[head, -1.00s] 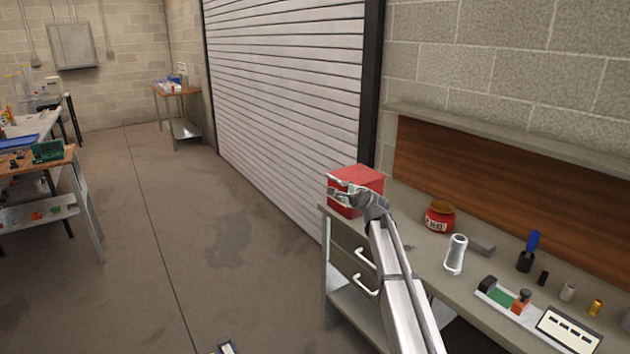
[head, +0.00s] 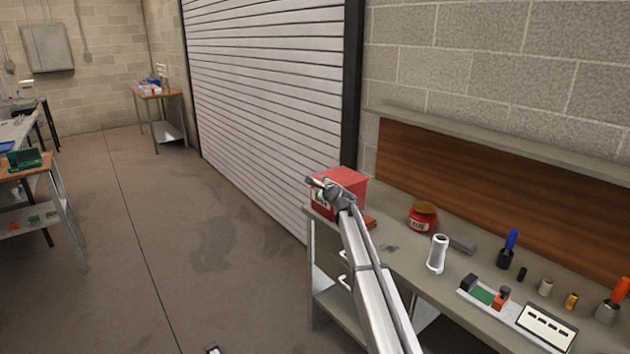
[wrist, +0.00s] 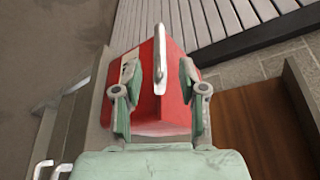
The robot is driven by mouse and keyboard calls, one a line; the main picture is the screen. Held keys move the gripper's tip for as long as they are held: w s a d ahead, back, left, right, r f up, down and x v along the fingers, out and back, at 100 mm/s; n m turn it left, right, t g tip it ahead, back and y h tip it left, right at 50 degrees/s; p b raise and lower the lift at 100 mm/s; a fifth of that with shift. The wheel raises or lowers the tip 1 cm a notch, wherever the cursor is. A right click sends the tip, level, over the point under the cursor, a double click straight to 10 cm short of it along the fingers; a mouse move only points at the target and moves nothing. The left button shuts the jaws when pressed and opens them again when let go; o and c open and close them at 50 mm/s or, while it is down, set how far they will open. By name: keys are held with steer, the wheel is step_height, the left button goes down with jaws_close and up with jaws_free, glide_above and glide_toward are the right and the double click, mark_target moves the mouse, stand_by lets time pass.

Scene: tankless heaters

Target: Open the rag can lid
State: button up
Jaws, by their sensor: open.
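A red box-shaped can (head: 352,182) stands at the far left end of the workbench and appears to be the rag can. In the wrist view the red can (wrist: 175,112) fills the middle, with a curved silver handle or lever (wrist: 161,58) on it. My gripper (head: 318,184) is at the can in the head view, covering part of its front and top. In the wrist view my gripper (wrist: 159,74) is open, with one finger on each side of the silver handle. I cannot tell whether the fingers touch the can. The lid's edge is not clear.
The grey workbench (head: 395,262) runs right from the can. On it are a red jar (head: 422,218), a white cylinder (head: 437,254) and several small tools. A roller shutter (head: 270,90) stands behind the can. The floor on the left (head: 180,250) is open.

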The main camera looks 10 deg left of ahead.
mark_target(317, 182)
steer(key=p+x, duration=0.1)
steer(key=x, duration=0.6)
steer(key=shift+w, duration=0.1)
jaws_close()
